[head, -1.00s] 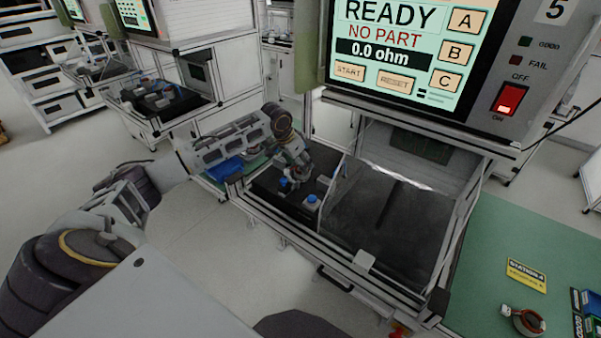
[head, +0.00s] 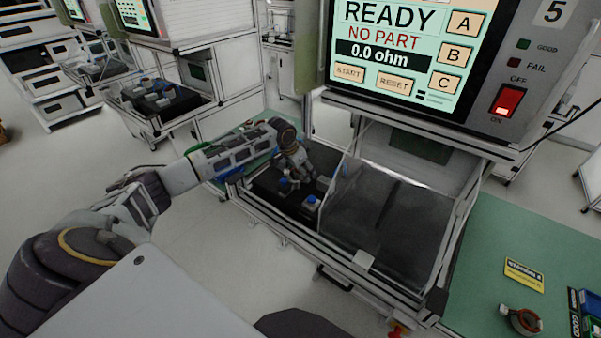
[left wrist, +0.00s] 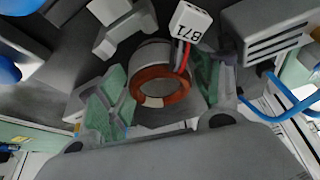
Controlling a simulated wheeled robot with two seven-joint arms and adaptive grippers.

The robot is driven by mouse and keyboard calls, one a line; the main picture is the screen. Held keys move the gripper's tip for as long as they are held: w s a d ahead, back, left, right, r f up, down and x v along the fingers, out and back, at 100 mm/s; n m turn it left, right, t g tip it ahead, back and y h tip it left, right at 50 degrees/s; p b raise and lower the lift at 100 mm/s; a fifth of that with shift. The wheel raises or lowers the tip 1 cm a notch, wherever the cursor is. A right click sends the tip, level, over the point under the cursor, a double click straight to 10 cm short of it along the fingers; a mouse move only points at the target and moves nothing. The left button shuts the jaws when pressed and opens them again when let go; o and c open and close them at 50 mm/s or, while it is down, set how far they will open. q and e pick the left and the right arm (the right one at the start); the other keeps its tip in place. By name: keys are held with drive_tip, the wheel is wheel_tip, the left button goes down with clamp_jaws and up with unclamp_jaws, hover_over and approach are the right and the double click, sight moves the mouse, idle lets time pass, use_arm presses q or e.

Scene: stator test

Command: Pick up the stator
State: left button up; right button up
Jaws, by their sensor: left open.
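A stator (left wrist: 162,84) with a copper-coloured winding ring and grey outer body shows in the left wrist view. In the head view my left gripper (head: 295,178) is over the dark tray (head: 266,184) at the left of the test station, and hides the stator there. My right gripper is not in view.
A blue-topped clamp (head: 312,202) stands close to the gripper. A clear cover (head: 385,215) closes the bay to the right. The station screen (head: 400,45) reads READY, NO PART. Another wound ring (head: 522,320) lies on the green bench (head: 490,265) at right.

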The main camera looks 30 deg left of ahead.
use_arm(q)
drive_tip(key=c, duration=1.1)
drive_tip(key=shift+o, duration=0.2)
drive_tip(key=shift+r, duration=0.1)
wheel_tip(320, 180, up, 10)
drive_tip(key=shift+b, duration=0.45)
drive_tip(key=shift+d, duration=0.1)
